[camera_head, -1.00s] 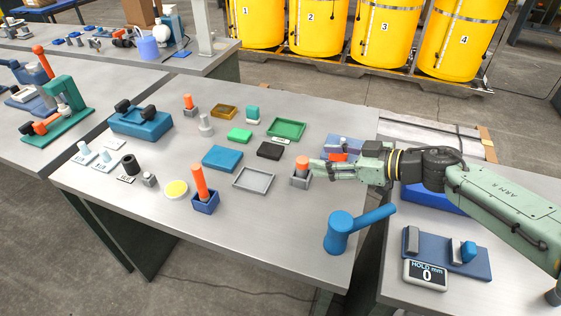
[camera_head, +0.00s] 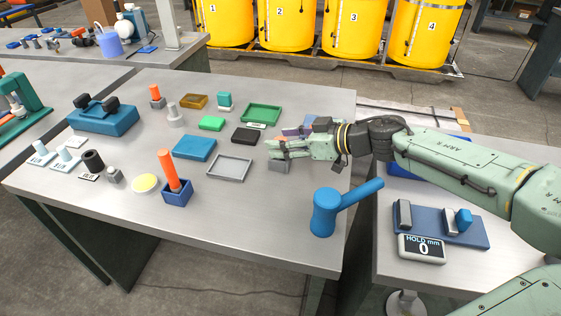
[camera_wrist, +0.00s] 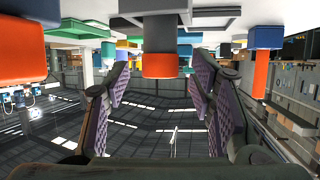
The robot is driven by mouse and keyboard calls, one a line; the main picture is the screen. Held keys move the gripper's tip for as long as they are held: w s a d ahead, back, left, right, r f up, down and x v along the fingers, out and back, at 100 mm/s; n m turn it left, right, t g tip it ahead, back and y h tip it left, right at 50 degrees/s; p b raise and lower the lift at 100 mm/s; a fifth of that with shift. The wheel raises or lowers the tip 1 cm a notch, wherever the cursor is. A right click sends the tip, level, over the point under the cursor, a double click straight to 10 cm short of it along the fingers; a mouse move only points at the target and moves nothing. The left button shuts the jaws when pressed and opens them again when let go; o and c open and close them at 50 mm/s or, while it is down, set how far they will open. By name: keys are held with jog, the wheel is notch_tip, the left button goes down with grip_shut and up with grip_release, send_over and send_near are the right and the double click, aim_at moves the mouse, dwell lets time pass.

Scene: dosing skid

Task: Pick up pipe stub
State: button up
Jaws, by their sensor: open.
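My gripper (camera_head: 272,148) hangs over the grey block (camera_head: 279,167) at the right part of the table, its fingers pointing left. In the wrist view, which looks inverted, the open jaws (camera_wrist: 165,95) stand on either side of an orange-ended cylinder (camera_wrist: 160,66) with a dark upper section, set in a grey block (camera_wrist: 150,8). The cylinder lies between the fingertips or just beyond them; I see no contact. No label shows that this cylinder is the pipe stub.
A tall orange cylinder (camera_head: 168,170) stands in a blue box (camera_head: 177,194). A grey tray (camera_head: 229,167), black block (camera_head: 245,135) and green tray (camera_head: 261,113) lie left of my gripper. The table's front middle is clear.

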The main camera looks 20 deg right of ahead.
jog(key=shift+x, duration=0.75)
jog(key=shift+r, duration=0.1)
grip_shut()
